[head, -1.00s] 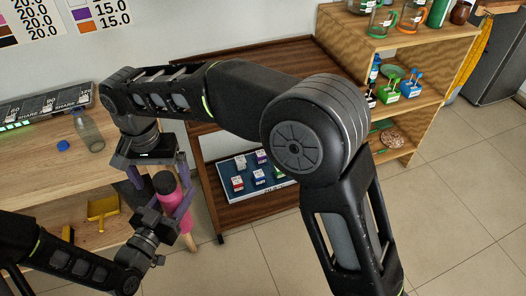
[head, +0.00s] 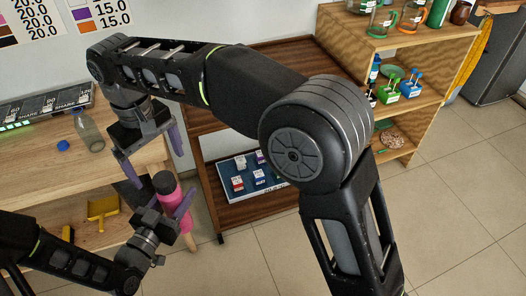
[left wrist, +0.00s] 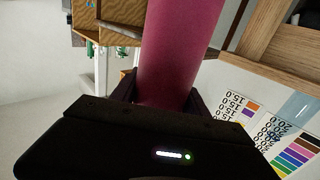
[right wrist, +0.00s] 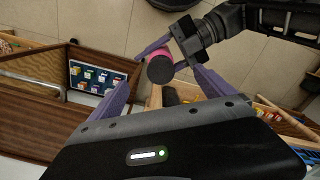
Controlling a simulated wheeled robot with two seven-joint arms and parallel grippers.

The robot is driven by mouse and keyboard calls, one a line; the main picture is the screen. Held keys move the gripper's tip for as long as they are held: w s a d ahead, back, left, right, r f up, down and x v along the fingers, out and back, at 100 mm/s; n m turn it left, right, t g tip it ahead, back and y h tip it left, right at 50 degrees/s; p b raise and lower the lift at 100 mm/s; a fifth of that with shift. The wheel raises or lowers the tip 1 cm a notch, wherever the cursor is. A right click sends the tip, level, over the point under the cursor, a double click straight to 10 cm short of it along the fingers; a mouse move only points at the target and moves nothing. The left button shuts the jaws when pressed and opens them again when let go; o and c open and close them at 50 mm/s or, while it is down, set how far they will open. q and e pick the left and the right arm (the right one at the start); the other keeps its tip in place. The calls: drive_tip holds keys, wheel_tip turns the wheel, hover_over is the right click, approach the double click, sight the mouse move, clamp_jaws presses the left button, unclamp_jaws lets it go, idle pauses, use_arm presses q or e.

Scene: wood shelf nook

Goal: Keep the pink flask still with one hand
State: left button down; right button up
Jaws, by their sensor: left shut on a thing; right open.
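The pink flask (head: 167,203) has a dark cap and is held upright or nearly so by my left gripper (head: 170,208), in front of the wooden desk's right end. The flask's pink body also fills the upper middle of the left wrist view (left wrist: 178,50), between the fingers. My right gripper (head: 155,163) is open and empty above the flask. In the right wrist view the flask's dark cap (right wrist: 160,69) and pink rim show beyond and between the open purple fingers.
A wooden desk (head: 115,160) stands at left with a clear bottle (head: 88,133) and blue cap (head: 63,146). A dark brown shelf (head: 262,208) with a tray of small boxes stands right of the flask. Open tiled floor lies in front.

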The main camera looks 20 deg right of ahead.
drive_tip(key=shift+r, duration=0.6)
drive_tip(key=w+d+f+m, duration=0.1)
drive_tip(key=d+f, duration=0.3)
drive_tip(key=d, duration=0.4)
drive_tip(key=w+d+f+m, duration=0.2)
drive_tip(key=d+f+m, duration=0.1)
drive_tip(key=d, duration=0.6)
drive_tip(key=w+d+f+m, duration=0.1)
drive_tip(key=d+f+m, duration=0.1)
drive_tip(key=d+f, duration=0.3)
drive_tip(key=d, duration=0.3)
drive_tip(key=shift+w+d+f, duration=0.25)
drive_tip(key=shift+d+f, duration=0.1)
drive_tip(key=shift+f, duration=0.05)
drive_tip(key=s+a+f+y, duration=0.2)
drive_tip(key=s+a+f, duration=0.3)
drive_tip(key=f, duration=0.5)
drive_tip(key=s+a+f+y, duration=0.2)
drive_tip(key=s+a+f, duration=0.3)
drive_tip(key=f, duration=0.5)
drive_tip(key=s+a+f+m, duration=0.1)
drive_tip(key=s+f, duration=0.3)
drive_tip(key=s, duration=0.3)
drive_tip(key=s+a+f+m+t, duration=0.1)
drive_tip(key=s+f, duration=0.3)
drive_tip(key=s, duration=0.3)
drive_tip(key=shift+s+a, duration=0.25)
drive_tip(key=shift+s, duration=0.15)
